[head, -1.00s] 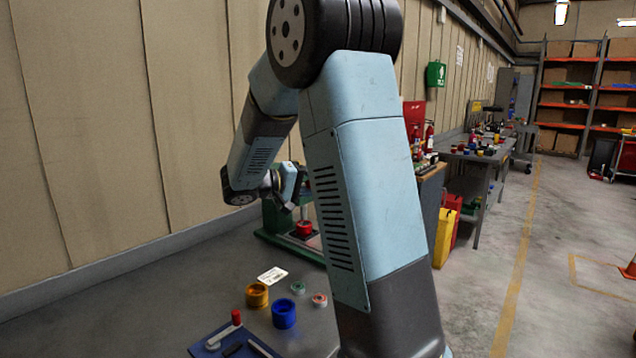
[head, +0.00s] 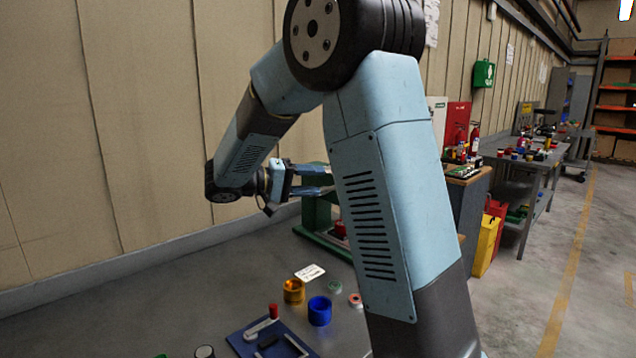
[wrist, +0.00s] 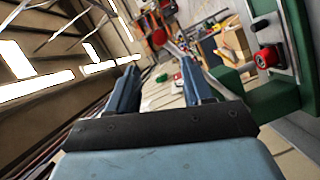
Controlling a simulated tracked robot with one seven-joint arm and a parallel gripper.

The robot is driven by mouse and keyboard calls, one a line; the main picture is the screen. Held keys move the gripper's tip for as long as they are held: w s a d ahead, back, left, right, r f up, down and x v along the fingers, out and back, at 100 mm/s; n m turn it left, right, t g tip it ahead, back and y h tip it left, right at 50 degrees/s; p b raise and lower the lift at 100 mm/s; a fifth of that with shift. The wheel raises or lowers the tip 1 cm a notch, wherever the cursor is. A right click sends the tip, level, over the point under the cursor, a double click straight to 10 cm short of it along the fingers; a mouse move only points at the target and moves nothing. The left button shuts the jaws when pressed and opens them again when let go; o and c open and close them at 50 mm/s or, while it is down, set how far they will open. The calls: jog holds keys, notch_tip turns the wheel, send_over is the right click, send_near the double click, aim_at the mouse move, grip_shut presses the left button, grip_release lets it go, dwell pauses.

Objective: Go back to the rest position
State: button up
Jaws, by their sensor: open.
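My gripper (head: 312,181) is raised above the metal table (head: 150,318), near the wall side, with its fingers pointing right in the head view. In the wrist view its two fingers (wrist: 160,88) stand apart with nothing between them. The green press-like stand (head: 312,222) is just beyond and below the fingertips, partly hidden by my arm, with a red part (head: 340,229) on it. In the wrist view the green stand (wrist: 270,100) fills the right side, with a red knob (wrist: 266,57).
On the table are a yellow cup (head: 293,290), a blue cup (head: 319,311), a white card (head: 310,272), small rings (head: 355,300) and a blue fixture (head: 240,342). The wall (head: 120,130) runs behind my arm. A cabinet, yellow bin (head: 486,245) and workbench stand right.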

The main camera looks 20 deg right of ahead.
dwell(0.4)
jog(key=s+d+f+n+y, duration=0.1)
jog(key=s+d+y, duration=0.3)
jog(key=s+y, duration=0.75)
jog(key=s+a+f+n+t+y, duration=0.1)
jog(key=s+a+t+y, duration=0.1)
jog(key=s, duration=0.6)
jog(key=s+a+n+t+y, duration=0.1)
jog(key=s+a+t+y, duration=0.2)
jog(key=s, duration=0.5)
jog(key=shift+a+f, duration=0.35)
jog(key=shift+a, duration=0.25)
jog(key=shift+s, duration=0.1)
